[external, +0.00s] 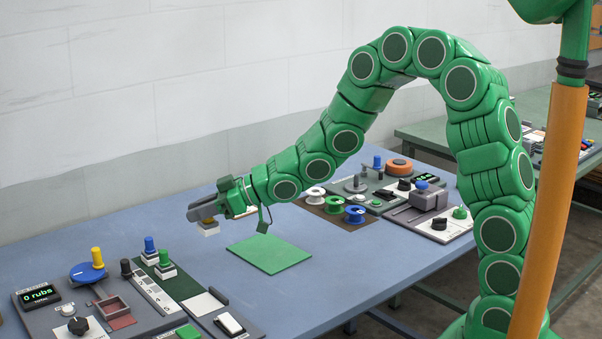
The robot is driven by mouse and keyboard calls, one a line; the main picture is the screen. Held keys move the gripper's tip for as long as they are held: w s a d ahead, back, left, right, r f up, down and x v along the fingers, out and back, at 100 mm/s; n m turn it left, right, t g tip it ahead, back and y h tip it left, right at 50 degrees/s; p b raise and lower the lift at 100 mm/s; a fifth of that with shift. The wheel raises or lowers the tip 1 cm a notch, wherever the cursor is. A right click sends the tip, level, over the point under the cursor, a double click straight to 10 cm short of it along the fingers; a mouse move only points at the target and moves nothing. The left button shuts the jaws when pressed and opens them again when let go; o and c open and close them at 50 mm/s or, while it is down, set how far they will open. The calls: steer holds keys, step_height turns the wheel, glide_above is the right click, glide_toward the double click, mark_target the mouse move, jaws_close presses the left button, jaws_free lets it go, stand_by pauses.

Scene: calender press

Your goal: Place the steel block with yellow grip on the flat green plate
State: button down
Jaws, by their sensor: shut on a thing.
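The flat green plate (269,254) lies bare on the blue table, near the middle of the picture. My gripper (202,212) is to the left of the plate and a little farther back, apart from it. It is shut on the steel block with yellow grip (209,229). The pale lower part of the block shows beneath the fingers, with a bit of yellow above it; the fingers hide most of the grip. I cannot tell whether the block touches the table or hangs just above it.
A control panel with a blue disc (88,272), knobs and a "0 rubs" display (39,295) fills the front left. Spools (355,214) and more panels (432,215) stand to the right of the plate. The blue table (140,225) is clear around the plate.

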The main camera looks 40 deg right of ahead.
steer(key=s+d+f, duration=0.1)
steer(key=d, duration=1.3)
glide_above(262, 251)
steer(key=shift+g, duration=0.3)
steer(key=shift+f, duration=4.25)
steer(key=shift+f, duration=0.1)
steer(key=c, duration=0.9)
jaws_free()
steer(key=shift+r, duration=0.2)
steer(key=v, duration=1.2)
